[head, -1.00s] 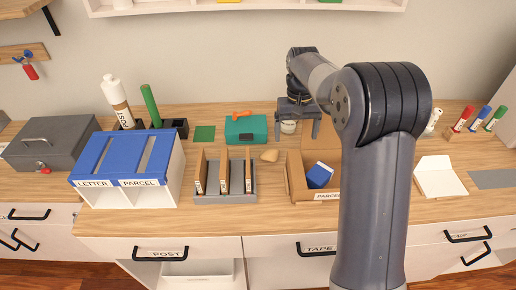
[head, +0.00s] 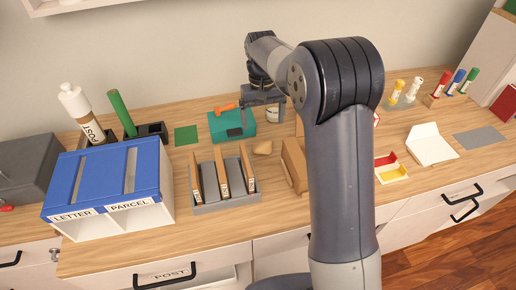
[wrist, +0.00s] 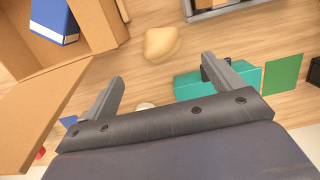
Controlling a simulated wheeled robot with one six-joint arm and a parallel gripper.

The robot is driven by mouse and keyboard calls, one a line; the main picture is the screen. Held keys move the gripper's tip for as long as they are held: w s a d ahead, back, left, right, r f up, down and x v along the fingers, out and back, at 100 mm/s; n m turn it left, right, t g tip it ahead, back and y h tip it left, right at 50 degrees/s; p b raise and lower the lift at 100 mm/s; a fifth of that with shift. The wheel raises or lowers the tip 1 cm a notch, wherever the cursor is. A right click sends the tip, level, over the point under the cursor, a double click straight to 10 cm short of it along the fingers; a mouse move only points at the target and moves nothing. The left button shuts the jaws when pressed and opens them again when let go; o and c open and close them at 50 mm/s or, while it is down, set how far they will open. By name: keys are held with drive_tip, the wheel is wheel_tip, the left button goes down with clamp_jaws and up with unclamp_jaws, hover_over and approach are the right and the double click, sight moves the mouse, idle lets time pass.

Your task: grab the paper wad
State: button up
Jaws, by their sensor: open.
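The paper wad (head: 263,147) is a small tan, crumpled lump on the wooden desk, between the grey slotted rack and the cardboard box. In the wrist view it (wrist: 162,44) lies just beyond the fingertips, roughly centred between them. My gripper (head: 264,118) hangs behind the wad in the head view, with its fingers apart and nothing between them. In the wrist view my gripper (wrist: 163,70) is spread wide and does not touch the wad.
The cardboard box (head: 294,165) stands right of the wad, holding a blue book (wrist: 53,22). The grey slotted rack (head: 225,202) is at its left front. A pale jar (head: 272,115) stands behind.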

sight(262, 143)
drive_tip(key=f, duration=0.5)
drive_tip(key=shift+s+d+f+p, duration=0.1)
drive_tip(key=shift+s+f+p, duration=0.2)
drive_tip(key=shift+s, duration=0.1)
drive_tip(key=shift+s+a+f+p, duration=0.1)
drive_tip(key=shift+f+p, duration=0.15)
drive_tip(key=shift+f, duration=1.05)
drive_tip(key=shift+s+a+f+p, duration=0.1)
drive_tip(key=shift+f+p, duration=0.15)
drive_tip(key=shift+f, duration=1)
drive_tip(key=c, duration=1)
